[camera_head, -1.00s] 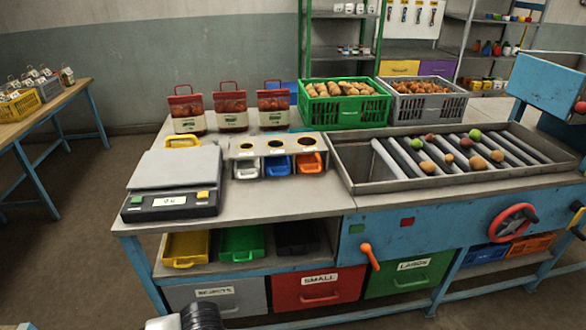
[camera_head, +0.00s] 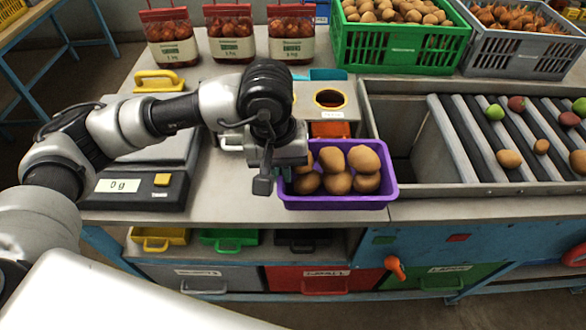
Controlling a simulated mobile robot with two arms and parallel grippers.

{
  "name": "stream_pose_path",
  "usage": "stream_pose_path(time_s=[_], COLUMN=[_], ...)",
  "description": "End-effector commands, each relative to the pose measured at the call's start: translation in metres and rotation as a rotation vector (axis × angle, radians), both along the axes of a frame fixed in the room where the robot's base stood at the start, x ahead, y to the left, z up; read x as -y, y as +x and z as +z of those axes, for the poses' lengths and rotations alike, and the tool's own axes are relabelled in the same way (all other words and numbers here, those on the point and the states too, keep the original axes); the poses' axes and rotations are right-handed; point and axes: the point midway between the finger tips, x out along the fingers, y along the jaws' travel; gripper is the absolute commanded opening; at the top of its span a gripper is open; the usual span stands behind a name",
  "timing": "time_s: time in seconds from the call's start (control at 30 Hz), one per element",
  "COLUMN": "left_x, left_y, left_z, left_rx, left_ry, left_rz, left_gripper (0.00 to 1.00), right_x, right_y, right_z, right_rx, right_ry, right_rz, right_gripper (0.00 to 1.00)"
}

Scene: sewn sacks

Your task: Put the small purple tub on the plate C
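The purple tub (camera_head: 338,201) holds several brown potatoes and shows in front of the sorting box, over the table's front edge. My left gripper (camera_head: 272,178) is at the tub's left rim, with one dark finger outside the wall; it appears shut on that wall, though the inner finger is hidden. The scale (camera_head: 135,190) stands left of the tub, its display reading 0 g. Its grey plate (camera_head: 178,148) is empty where visible and partly hidden by my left arm. No letter C is readable on any plate. My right gripper is out of view.
A sorting box with a round hole (camera_head: 330,98) is directly behind the tub. A roller tray (camera_head: 440,188) lies right. Red-lidded bags (camera_head: 232,48), a green crate (camera_head: 400,48) and a grey crate (camera_head: 510,50) stand behind. A yellow handle (camera_head: 159,80) is behind the scale.

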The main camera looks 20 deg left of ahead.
Motion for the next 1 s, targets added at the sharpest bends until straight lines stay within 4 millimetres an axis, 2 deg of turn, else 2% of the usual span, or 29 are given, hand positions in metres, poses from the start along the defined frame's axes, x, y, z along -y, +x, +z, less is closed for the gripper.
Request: stream_pose_path(time_s=[0.07, 0.17, 0.6, 0.87, 1.0], left_x=[-0.001, -0.012, -0.09, -0.103, -0.103], left_y=[0.002, 0.006, 0.045, 0.051, 0.051], left_z=[0.005, 0.001, -0.05, -0.065, -0.084], left_rx=[0.002, -0.002, 0.0, 0.001, -0.001], left_ry=[0.001, 0.004, 0.001, 0.0, 0.001], left_rz=[0.007, 0.015, 0.013, 0.008, 0.008], left_gripper=[0.0, 0.0, 0.0, 0.0, 0.0], right_x=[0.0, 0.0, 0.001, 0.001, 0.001], right_y=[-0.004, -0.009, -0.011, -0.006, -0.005], right_z=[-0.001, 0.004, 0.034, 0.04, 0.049], right_rx=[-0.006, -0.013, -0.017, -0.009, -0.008], right_ry=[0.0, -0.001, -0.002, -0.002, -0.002], right_rz=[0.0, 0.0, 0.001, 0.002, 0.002], right_gripper=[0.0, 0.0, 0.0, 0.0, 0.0])
